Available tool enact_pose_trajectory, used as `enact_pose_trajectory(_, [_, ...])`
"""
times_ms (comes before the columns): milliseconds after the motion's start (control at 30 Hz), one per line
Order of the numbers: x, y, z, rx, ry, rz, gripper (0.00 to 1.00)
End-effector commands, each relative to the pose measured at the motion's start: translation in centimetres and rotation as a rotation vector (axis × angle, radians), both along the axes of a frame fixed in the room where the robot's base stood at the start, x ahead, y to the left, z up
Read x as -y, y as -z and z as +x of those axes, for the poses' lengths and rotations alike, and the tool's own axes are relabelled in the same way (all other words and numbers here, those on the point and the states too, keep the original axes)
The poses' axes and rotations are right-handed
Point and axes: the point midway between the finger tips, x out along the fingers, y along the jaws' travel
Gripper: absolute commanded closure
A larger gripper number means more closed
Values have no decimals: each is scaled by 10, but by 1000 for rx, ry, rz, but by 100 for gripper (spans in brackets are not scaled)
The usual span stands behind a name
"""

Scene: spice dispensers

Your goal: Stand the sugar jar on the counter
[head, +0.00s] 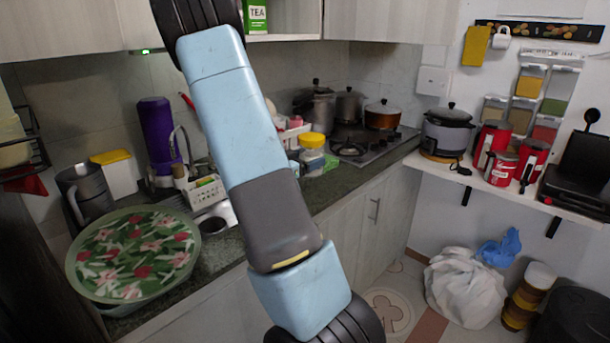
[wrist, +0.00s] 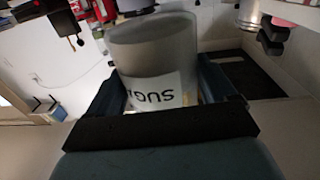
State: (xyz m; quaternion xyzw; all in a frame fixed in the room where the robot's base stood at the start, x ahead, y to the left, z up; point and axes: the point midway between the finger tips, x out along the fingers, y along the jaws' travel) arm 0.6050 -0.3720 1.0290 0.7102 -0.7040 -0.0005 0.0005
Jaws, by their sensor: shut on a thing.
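The sugar jar (wrist: 155,48) is a grey cylinder with a white label, of which "SUG" shows upside down in the wrist view. My gripper (wrist: 160,80) is shut on it, with a dark finger on each side of the jar. The jar's lower picture end is partly hidden by the gripper body. In the head view my arm runs down across the middle and leaves at the bottom edge, so the gripper and jar are not seen there. The dark stone counter (head: 345,183) runs along the wall behind my arm.
A flowered round tray (head: 135,255) covers the counter's left end. A kettle (head: 85,192), a dish rack (head: 200,192) and a yellow-lidded tub (head: 312,150) crowd it, with a stove (head: 375,148) beyond. Red canisters (head: 502,168) and a cooker (head: 447,132) stand on the right wall shelf.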

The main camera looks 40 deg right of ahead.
Motion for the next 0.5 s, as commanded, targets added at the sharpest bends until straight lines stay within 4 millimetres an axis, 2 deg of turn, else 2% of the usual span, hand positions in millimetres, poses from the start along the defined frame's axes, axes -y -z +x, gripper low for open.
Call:
enact_pose_trajectory(233, [9,27,21,0,0,-1,75])
enact_pose_trajectory(500, [12,37,29,1,1,-2,75])
